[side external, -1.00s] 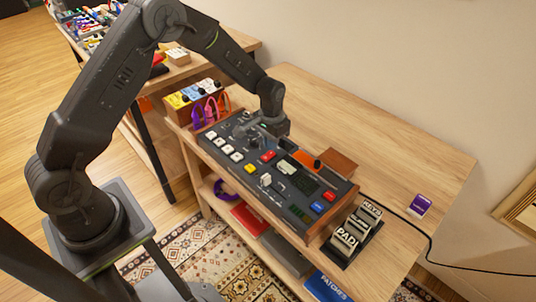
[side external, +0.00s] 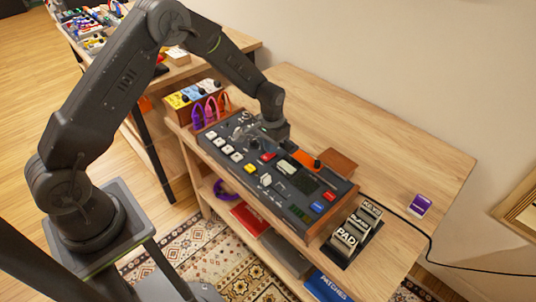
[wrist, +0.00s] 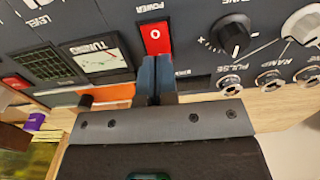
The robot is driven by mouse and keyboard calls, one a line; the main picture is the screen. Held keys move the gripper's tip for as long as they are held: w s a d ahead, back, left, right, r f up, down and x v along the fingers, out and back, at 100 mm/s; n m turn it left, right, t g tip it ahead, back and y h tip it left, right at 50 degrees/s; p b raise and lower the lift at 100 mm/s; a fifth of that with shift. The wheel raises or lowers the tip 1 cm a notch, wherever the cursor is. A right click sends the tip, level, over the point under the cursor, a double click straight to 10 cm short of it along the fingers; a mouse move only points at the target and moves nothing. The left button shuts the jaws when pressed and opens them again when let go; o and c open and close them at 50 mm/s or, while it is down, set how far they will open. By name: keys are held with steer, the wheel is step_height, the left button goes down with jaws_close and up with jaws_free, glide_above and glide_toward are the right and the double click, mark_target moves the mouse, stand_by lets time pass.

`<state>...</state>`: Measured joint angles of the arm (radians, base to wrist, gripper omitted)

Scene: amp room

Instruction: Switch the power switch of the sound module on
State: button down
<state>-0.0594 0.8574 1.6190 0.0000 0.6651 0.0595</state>
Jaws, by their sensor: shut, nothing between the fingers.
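The sound module (side external: 225,138) is a dark panel with wooden sides, lying on the wooden table. Its red power switch (wrist: 155,38) sits under the word POWER in the wrist view, beside the tuning meter (wrist: 96,56). A white ring mark shows near the switch's upper end. A red piece that looks like the same switch (side external: 268,157) shows in the side view. My gripper (wrist: 156,62) is shut and empty. Its fingertips are at the switch's lower edge in the wrist view; whether they touch it I cannot tell.
Knobs (wrist: 230,36) and metal jacks stand right of the switch in the wrist view. An orange piece (side external: 307,159) lies along the module's back edge. The tabletop behind is mostly clear.

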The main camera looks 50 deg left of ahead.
steer(key=shift+f, duration=0.6)
stand_by(0.3)
steer(key=shift+r, duration=3.55)
